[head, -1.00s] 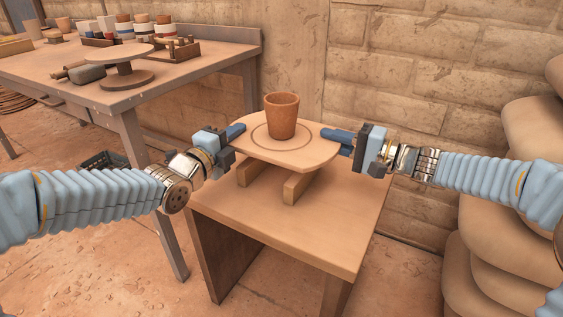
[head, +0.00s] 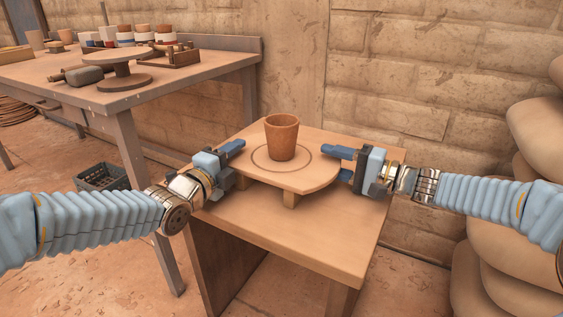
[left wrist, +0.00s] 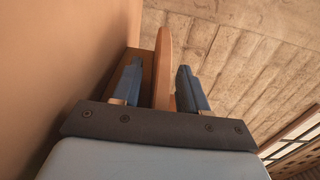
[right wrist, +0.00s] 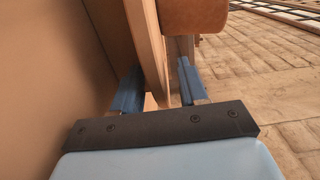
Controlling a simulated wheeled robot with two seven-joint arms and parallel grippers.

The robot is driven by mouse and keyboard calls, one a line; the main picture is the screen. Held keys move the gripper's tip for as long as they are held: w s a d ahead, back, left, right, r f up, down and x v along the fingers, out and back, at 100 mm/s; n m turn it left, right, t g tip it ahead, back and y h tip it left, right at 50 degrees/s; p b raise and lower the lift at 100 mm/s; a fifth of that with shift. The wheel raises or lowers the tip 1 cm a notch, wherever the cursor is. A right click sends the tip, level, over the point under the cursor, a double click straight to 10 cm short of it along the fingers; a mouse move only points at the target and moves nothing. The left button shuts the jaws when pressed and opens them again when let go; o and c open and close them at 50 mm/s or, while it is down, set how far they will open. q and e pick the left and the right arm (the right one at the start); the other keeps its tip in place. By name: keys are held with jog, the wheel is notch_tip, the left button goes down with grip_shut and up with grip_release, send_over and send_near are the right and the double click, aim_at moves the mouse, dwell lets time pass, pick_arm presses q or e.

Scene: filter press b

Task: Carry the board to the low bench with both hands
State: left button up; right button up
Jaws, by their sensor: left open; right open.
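The round-edged board (head: 303,178) lies level on wooden supports, one of which (head: 290,200) shows under its front edge, on the low bench (head: 300,243). A terracotta pot (head: 282,138) stands upright on the board, inside a ring mark. My left gripper (head: 238,158) is open at the board's left edge. In the left wrist view, the board's edge (left wrist: 163,65) stands between its fingers, apart from them. My right gripper (head: 338,162) is open at the right edge. In the right wrist view, its fingers lie either side of the board (right wrist: 154,50), and the pot (right wrist: 193,14) shows above.
A taller workbench (head: 60,92) at the back left holds a round stand (head: 122,55), pots and a wooden rack. A dark crate (head: 103,177) is on the floor below. Stacked sacks (head: 510,235) stand at the right, and a block wall (head: 430,90) is behind.

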pick_arm(q)
jog(key=v, duration=1.1)
jog(key=shift+s, duration=0.2)
jog(key=shift+s+a, duration=0.15)
jog(key=shift+s, duration=0.1)
pick_arm(e)
jog(key=shift+d, duration=0.1)
jog(key=v, duration=1.2)
